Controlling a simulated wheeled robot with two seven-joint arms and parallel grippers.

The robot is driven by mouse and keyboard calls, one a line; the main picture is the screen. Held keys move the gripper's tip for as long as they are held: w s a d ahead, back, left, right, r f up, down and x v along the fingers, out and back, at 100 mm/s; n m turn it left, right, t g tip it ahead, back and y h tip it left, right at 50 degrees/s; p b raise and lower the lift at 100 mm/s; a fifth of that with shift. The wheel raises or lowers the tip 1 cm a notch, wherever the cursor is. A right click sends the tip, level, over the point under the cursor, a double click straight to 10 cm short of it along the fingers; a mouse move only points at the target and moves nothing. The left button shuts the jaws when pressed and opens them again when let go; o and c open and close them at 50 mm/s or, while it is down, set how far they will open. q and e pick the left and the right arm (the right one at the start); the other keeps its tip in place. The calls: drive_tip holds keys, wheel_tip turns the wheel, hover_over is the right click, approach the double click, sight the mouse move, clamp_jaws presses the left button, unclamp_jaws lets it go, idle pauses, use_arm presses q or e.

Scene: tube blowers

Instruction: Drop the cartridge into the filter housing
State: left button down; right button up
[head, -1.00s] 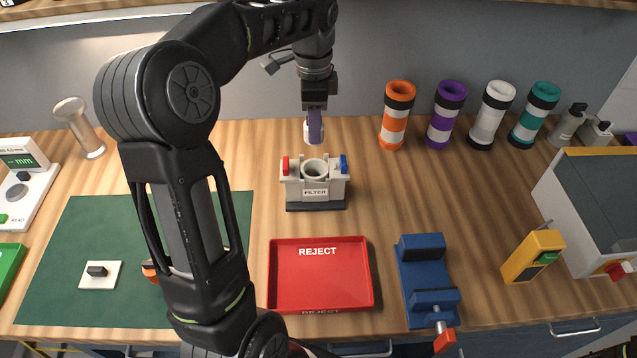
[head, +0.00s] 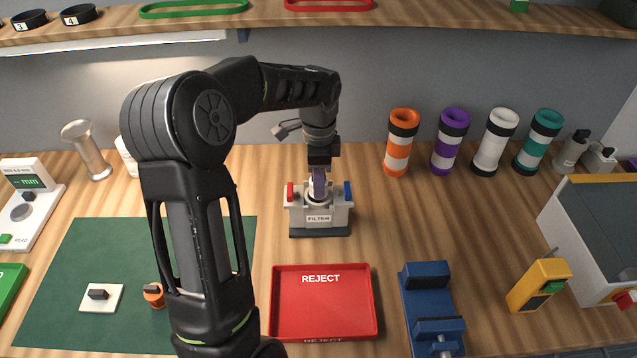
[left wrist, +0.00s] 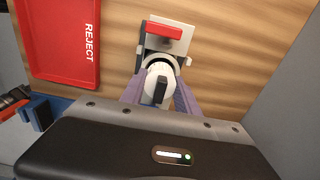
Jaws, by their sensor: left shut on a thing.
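The filter housing (head: 320,217) is a pale block labelled FILTER on a dark base, with a red and a blue lever or clip at its sides. My left gripper (head: 319,184) points straight down over its round opening. In the left wrist view the gripper (left wrist: 160,95) is shut on the white cartridge (left wrist: 158,72), its purple fingers on both sides. The cartridge's lower end is at the housing (left wrist: 163,40) opening; how deep it sits is hidden. My right gripper is not in view.
The red REJECT tray (head: 322,303) lies in front of the housing, with a blue vise (head: 428,290) to its right. Several banded tubes (head: 402,143) stand behind right. A green mat (head: 90,250) lies left. My left arm covers part of the mat.

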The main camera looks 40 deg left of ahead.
use_arm(q)
drive_tip(key=shift+f, duration=0.6)
drive_tip(key=shift+f+b, duration=0.35)
drive_tip(key=shift+f, duration=0.1)
drive_tip(key=shift+s+f, duration=0.15)
drive_tip(key=c, duration=1.4)
unclamp_jaws()
drive_tip(key=o, duration=0.5)
drive_tip(key=shift+s+d+f, duration=0.1)
drive_tip(key=shift+f, duration=0.15)
drive_tip(key=shift+r+p, duration=0.35)
drive_tip(key=shift+r, duration=0.2)
drive_tip(key=r, duration=1.2)
drive_tip(key=shift+w+r, duration=0.2)
drive_tip(key=shift+r, duration=0.15)
